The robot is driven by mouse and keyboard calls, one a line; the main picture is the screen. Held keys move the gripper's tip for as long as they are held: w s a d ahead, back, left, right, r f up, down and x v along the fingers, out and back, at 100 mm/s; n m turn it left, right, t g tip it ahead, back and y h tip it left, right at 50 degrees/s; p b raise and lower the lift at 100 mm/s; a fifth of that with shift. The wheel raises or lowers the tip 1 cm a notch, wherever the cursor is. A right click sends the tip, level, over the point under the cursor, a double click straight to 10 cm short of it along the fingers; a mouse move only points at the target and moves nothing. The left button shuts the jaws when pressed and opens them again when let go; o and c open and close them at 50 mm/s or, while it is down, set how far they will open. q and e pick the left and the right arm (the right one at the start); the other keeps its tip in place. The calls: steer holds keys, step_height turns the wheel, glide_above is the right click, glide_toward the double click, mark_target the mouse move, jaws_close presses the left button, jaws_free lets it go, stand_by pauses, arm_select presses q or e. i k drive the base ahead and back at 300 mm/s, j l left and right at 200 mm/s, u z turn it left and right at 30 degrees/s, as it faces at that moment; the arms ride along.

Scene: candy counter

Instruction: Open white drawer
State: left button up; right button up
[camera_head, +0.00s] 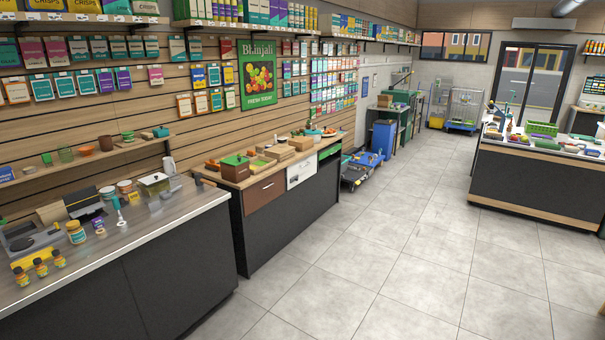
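The white drawer (301,171) is in the front of the middle counter along the left wall. Its front is flush with the counter, so it looks closed, and a small dark marking shows on it. A brown drawer (264,193) sits to its left, and a green-edged dark opening (329,152) is to its right. Neither of my grippers shows in the head view, so the drawer front is unobstructed.
A steel-topped counter (150,228) with jars and bottles stands at the near left. Wooden boxes (279,152) sit on the middle counter. A blue cart (367,160) stands beyond it. Another dark counter (535,185) is at right. The tiled floor (400,250) between is clear.

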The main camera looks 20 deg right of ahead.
mark_target(306, 168)
steer(key=i+l+z, duration=0.25)
steer(key=i, duration=0.3)
steer(key=i+z, duration=0.25)
steer(key=i, duration=0.25)
steer(key=i+z, duration=0.1)
steer(key=i, duration=2.45)
steer(key=l, duration=0.1)
